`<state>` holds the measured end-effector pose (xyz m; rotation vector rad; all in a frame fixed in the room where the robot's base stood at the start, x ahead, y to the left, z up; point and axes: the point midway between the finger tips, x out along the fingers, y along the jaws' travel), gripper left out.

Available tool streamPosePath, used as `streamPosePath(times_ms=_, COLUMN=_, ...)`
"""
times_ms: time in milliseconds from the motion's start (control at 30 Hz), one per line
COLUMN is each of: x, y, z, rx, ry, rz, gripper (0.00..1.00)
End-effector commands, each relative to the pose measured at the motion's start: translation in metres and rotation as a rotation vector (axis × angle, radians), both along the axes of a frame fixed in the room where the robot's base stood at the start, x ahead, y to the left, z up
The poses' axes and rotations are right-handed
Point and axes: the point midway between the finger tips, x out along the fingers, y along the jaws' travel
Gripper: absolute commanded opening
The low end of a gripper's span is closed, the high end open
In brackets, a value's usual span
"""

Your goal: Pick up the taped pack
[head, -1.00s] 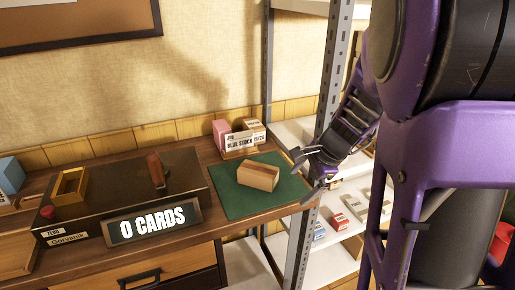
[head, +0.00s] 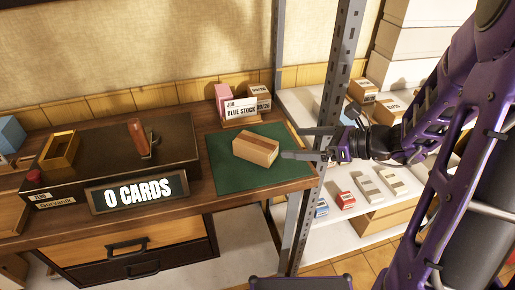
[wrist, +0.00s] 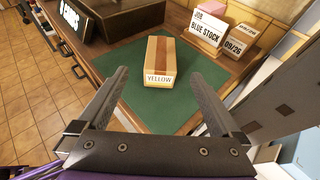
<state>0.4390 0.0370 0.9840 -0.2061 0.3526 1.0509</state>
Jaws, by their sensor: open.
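In the wrist view the pack (wrist: 161,62) shows a label reading YELLOW on the end facing me. My gripper (head: 300,142) is open and empty, just right of the pack in the head view. In the wrist view its two fingers (wrist: 158,90) point toward the pack, one on each side of the label end. The pack appears ahead of the fingertips, not between them.
Behind the mat stand a BLUE STOCK job card (head: 247,107), a pink box (head: 222,97) and a small carton (head: 258,90). A dark machine with a 0 CARDS display (head: 138,194) is left. A metal shelf post (head: 325,120) stands close by my gripper.

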Motion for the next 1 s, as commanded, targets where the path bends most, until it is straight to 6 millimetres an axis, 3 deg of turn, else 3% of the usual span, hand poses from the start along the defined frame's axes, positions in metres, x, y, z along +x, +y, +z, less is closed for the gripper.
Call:
streamPosePath(times_ms=300, x=0.029, y=0.054, z=-0.028, rx=-0.003, ry=0.002, rz=0.003, gripper=1.0)
streamPosePath(times_ms=1000, x=0.062, y=0.107, z=-0.053, rx=-0.003, ry=0.001, rz=0.0, gripper=1.0)
